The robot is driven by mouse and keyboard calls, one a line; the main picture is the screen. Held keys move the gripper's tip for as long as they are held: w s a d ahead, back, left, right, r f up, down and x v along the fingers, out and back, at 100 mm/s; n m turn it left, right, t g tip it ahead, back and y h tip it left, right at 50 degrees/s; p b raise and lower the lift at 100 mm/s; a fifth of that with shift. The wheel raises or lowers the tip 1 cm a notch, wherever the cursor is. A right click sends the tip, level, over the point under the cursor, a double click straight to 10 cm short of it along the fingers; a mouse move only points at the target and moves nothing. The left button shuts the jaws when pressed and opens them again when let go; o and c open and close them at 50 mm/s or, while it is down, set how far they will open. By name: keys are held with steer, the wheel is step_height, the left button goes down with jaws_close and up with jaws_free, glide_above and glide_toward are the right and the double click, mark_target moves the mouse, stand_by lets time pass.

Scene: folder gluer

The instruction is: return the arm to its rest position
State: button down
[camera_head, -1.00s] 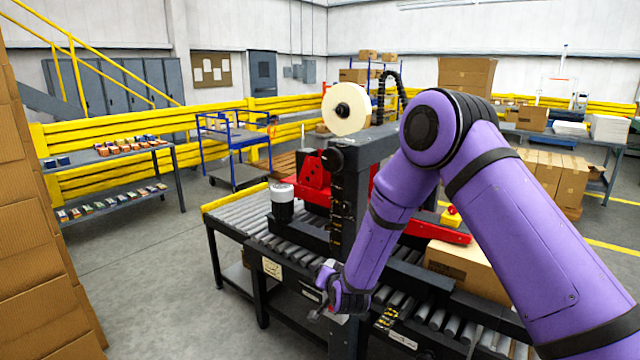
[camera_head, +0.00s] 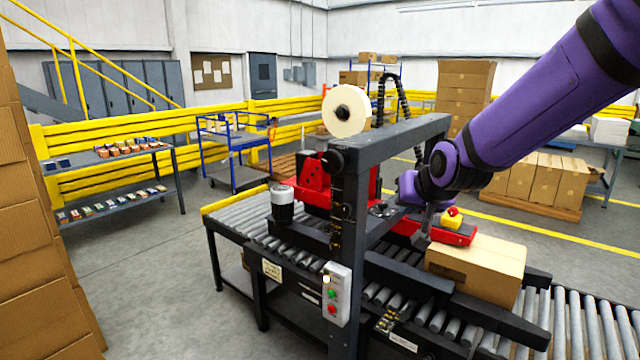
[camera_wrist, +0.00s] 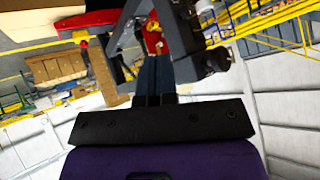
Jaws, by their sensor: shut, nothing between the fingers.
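My purple arm (camera_head: 560,100) reaches in from the upper right in the head view, raised over the right part of the machine. My gripper (camera_head: 423,238) points down beside the red bar and the left end of a carton; whether it touches either cannot be told. In the wrist view my gripper (camera_wrist: 155,75) shows dark fingers close together, shut and empty, with parts of the machine behind them.
The taping machine's dark frame (camera_head: 345,210) stands left of my gripper. A carton (camera_head: 475,268) sits on the roller conveyor (camera_head: 595,325). A yellow block with a red button (camera_head: 455,219) is close by. A control box (camera_head: 337,295) hangs in front.

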steer(key=s+d+r+g, duration=0.1)
steer(key=s+d, duration=0.3)
steer(key=s, duration=0.6)
steer(key=s+d+r+g+h, duration=0.1)
steer(key=s+d+r, duration=0.2)
steer(key=s, duration=0.7)
steer(key=s+d+r+g+h, duration=0.1)
steer(key=s+d, duration=0.4)
steer(key=s, duration=0.5)
step_height(320, 180, up, 2)
steer(key=shift+d+g, duration=0.2)
steer(key=shift+g, duration=0.3)
